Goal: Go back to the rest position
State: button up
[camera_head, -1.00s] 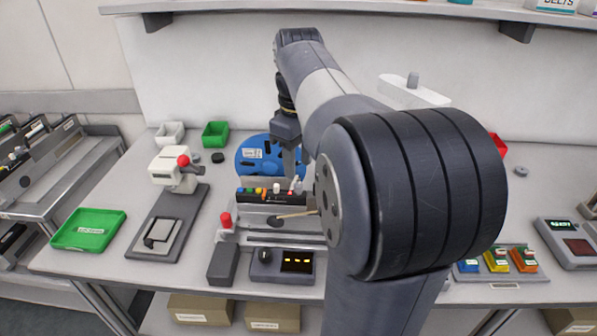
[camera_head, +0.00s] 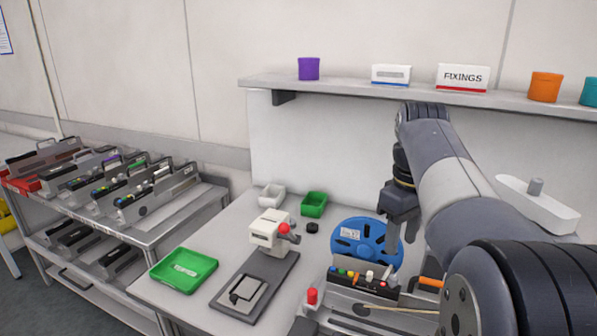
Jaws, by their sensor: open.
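My gripper (camera_head: 405,225) points down over the bench (camera_head: 222,240), in front of the blue reel (camera_head: 362,242) and just behind the feeder unit with coloured knobs (camera_head: 362,280). Its jaws are open, with nothing seen between them. My arm reaches in from the right and hides the right part of the bench. Whether the fingertips touch anything cannot be told.
A lever press with a red knob (camera_head: 268,232), a green tray (camera_head: 184,270) and small white (camera_head: 271,195) and green (camera_head: 314,204) bins stand left on the bench. A shelf (camera_head: 350,92) runs above. A trolley of feeders (camera_head: 140,222) stands at the left.

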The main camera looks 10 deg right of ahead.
aim_at(394, 277)
notch_tip(394, 277, down, 8)
jog(key=shift+f+b, duration=0.25)
jog(key=shift+b, duration=0.4)
jog(key=shift+f, duration=0.35)
jog(key=shift+r+n+b, duration=0.15)
jog(key=shift+n+b, duration=0.4)
jog(key=shift+n, duration=0.05)
jog(key=shift+r, duration=0.1)
